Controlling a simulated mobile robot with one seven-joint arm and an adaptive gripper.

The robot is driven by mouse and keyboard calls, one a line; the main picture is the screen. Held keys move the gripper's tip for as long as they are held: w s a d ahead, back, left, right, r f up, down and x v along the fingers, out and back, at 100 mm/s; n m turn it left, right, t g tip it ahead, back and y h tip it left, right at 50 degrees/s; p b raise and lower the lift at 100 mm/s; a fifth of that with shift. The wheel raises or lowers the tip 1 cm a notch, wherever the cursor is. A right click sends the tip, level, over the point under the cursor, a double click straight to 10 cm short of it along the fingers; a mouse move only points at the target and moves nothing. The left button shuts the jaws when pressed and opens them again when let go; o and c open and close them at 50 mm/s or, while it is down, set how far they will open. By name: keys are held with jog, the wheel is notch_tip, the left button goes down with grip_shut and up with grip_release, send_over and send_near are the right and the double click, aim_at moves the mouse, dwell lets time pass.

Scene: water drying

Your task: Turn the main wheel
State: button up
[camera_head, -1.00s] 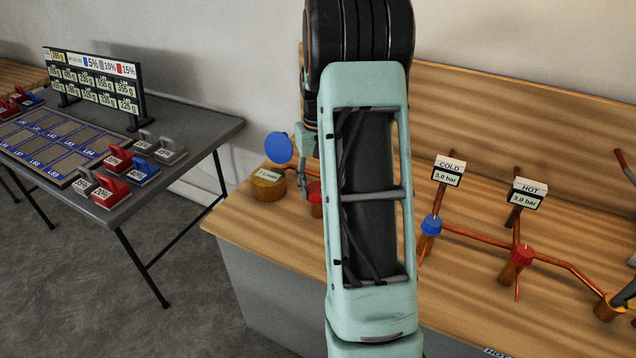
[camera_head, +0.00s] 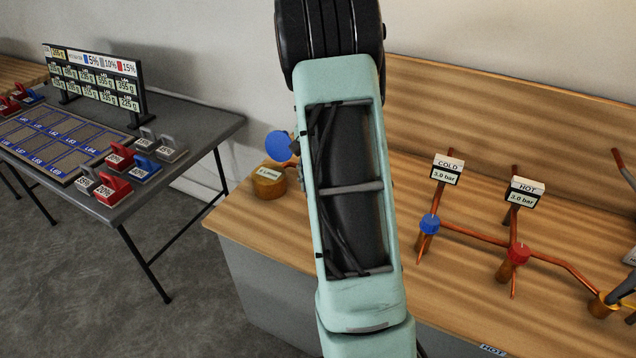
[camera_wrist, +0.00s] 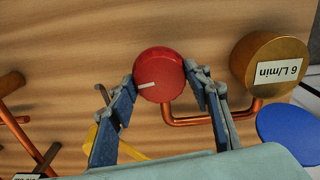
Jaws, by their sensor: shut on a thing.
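The main wheel looks to be the round red knob (camera_wrist: 160,62) with a white pointer line, in the wrist view. The pointer line runs toward the picture's left. My gripper (camera_wrist: 161,82) has one finger on each side of the knob and is shut on it. In the head view my arm hides the knob and most of the gripper. A brass gauge (camera_wrist: 262,62) reading "6 L/min" sits right of the knob in the wrist view, joined by copper pipe. The gauge also shows in the head view (camera_head: 269,182), left of my arm.
A blue disc (camera_head: 279,146) shows above the gauge. On the wooden bench (camera_head: 470,290), a blue knob (camera_head: 429,224) and a red knob (camera_head: 519,253) sit on copper pipes below COLD (camera_head: 447,168) and HOT (camera_head: 525,192) signs reading 3.0 bar. A dark table (camera_head: 200,125) stands left.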

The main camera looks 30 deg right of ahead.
dwell(0.4)
jog(key=o, duration=1.2)
jog(key=shift+c, duration=0.2)
notch_tip(320, 180, up, 12)
